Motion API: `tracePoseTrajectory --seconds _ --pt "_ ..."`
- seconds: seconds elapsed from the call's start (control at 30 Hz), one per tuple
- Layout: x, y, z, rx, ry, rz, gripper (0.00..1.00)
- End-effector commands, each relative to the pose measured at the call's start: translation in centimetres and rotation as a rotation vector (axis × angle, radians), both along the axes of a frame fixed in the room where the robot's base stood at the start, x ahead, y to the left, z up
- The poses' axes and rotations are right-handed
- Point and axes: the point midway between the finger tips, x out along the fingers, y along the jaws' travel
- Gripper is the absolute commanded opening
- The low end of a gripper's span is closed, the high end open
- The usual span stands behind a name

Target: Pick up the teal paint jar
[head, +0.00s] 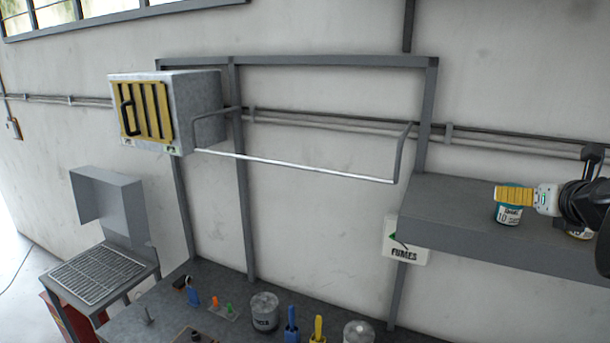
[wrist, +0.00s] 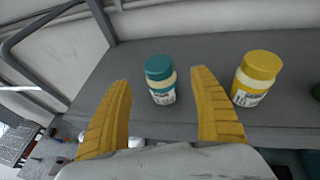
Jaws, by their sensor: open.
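The teal paint jar (wrist: 160,81) stands upright on a grey shelf (wrist: 215,52) in the wrist view, with a teal lid and a pale label. It lies between and just beyond the tips of my gripper's two yellow fingers (wrist: 160,85), which are spread open. I see no contact between fingers and jar. In the head view my gripper (head: 515,195) reaches in from the right over the shelf (head: 460,200). The jar (head: 508,213) shows partly below the yellow fingers, which hide its top.
A yellow-lidded jar (wrist: 257,79) stands on the shelf to the right of the teal jar, close to my right finger. A metal rail (head: 300,169) and a wall box (head: 190,105) are to the left. A lower bench (head: 150,312) holds tins and tools.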

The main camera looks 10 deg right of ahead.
Motion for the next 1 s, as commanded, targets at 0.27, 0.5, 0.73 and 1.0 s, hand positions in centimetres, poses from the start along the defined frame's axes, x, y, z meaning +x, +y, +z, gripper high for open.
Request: tracePoseTrajectory --seconds 0.27,0.5,0.73,1.0 --pt "2.7 -1.1 -0.8 -0.001 0.0 0.002 0.73" --pt "4.8 -1.8 -1.9 -0.001 0.0 0.002 0.73" --pt "4.8 -1.8 -2.0 -0.002 0.001 0.001 0.71" --pt "4.8 -1.8 -2.0 -0.002 0.001 0.001 0.06"
